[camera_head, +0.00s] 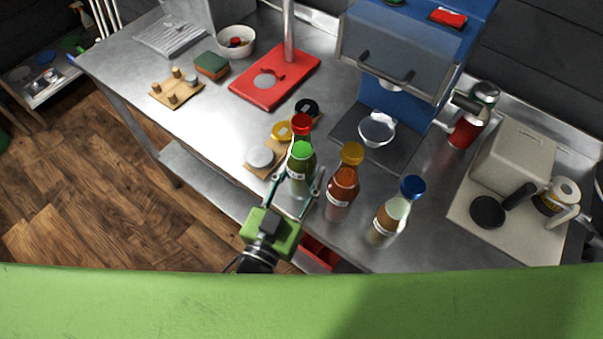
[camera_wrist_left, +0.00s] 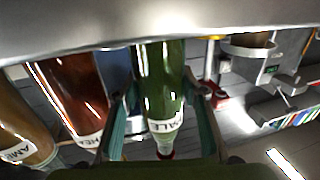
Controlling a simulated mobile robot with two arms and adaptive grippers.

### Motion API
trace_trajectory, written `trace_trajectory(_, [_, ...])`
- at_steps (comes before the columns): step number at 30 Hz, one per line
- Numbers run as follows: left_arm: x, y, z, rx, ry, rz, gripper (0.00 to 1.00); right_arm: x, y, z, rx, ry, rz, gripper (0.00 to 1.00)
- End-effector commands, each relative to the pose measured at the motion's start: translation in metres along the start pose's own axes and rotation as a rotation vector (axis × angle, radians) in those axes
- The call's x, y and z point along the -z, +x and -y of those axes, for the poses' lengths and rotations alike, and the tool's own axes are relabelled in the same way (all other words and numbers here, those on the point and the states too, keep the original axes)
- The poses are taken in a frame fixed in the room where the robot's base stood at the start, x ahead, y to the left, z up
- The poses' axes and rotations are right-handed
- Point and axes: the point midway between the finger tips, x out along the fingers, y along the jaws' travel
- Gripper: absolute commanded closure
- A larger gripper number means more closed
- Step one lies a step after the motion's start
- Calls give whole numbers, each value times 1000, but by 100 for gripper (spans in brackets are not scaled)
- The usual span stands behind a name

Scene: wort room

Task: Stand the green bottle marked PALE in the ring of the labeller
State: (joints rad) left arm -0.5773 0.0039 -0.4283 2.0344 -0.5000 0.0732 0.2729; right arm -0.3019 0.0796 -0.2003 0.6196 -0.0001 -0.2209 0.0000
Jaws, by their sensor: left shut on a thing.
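The green bottle (camera_head: 300,165) with a red cap stands upright at the front of the steel bench. In the left wrist view, which is upside down, its label reads PALE (camera_wrist_left: 164,122). My left gripper (camera_head: 293,186) is shut around its body, a finger on each side. I cannot tell whether its base touches the bench. A beige machine (camera_head: 515,158) with a roll, at the far right, looks like the labeller. A dark round part (camera_head: 487,212) on its base may be the ring. My right gripper is out of view.
A yellow-capped bottle (camera_head: 343,187) and a blue-capped bottle (camera_head: 391,217) stand just right of the held bottle. A blue machine (camera_head: 413,65) stands behind them. A small board with round lids (camera_head: 261,158) is close on the left. A red-based stand (camera_head: 258,92) is farther back.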

Motion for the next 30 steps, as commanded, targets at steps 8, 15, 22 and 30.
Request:
trace_trajectory(8, [-3, 0, 0, 0, -1, 1, 54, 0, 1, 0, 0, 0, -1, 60])
trace_trajectory(15, [-2, 0, 0, 0, -1, 0, 54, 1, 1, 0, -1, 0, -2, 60])
trace_trajectory(22, [-3, -16, 0, 0, -2, 4, 54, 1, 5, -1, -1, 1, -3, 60])
trace_trajectory(30, [-5, -71, 0, -1, -2, 7, 54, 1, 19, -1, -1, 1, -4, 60])
